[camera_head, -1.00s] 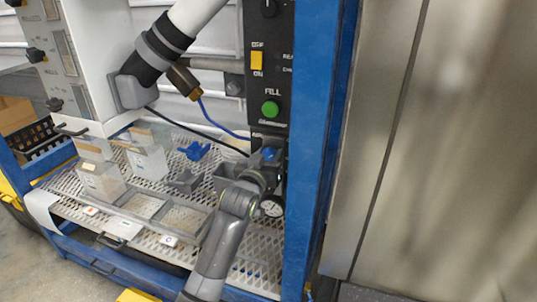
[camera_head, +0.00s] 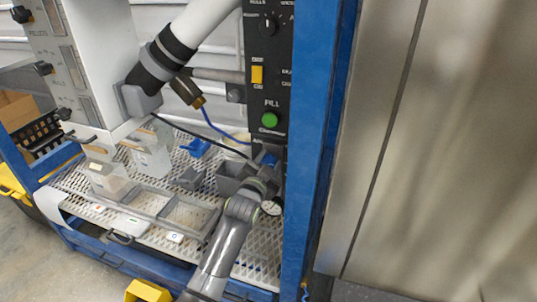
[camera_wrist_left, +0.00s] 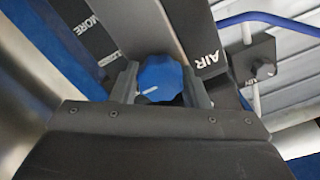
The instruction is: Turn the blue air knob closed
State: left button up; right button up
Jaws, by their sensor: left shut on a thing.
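The blue air knob (camera_wrist_left: 158,82) sits between the two fingers of my left gripper (camera_wrist_left: 160,88) in the left wrist view. The fingers press on it from both sides, and its short white mark shows on the face. The white word AIR stands on the dark panel (camera_wrist_left: 205,75) beside it. In the head view, a bit of the blue knob (camera_head: 268,158) shows at the tip of my left gripper (camera_head: 267,165), low on the black control panel (camera_head: 268,70). My arm hides most of the area there. My right gripper is not in view.
A round gauge (camera_head: 271,208) is close beside my left wrist. A green FILL button (camera_head: 269,120) and a yellow switch (camera_head: 257,74) are above. A blue post (camera_head: 310,150) stands just right. A blue hose (camera_head: 215,125) and a black cable run to the panel.

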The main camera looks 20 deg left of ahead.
pick_arm(q)
jog(key=m+p, duration=0.2)
jog(key=m, duration=0.1)
jog(key=shift+r+p, duration=0.2)
jog(key=shift+p, duration=0.1)
jog(key=m+p, duration=0.2)
jog(key=m, duration=0.1)
jog(key=shift+f, duration=0.1)
jog(key=shift+d+f+m+p, duration=0.15)
jog(key=shift+m+p, duration=0.8)
jog(key=shift+m, duration=0.55)
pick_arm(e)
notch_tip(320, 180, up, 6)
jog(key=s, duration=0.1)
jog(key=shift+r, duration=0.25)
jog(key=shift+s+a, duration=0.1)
pick_arm(q)
jog(key=o, duration=1)
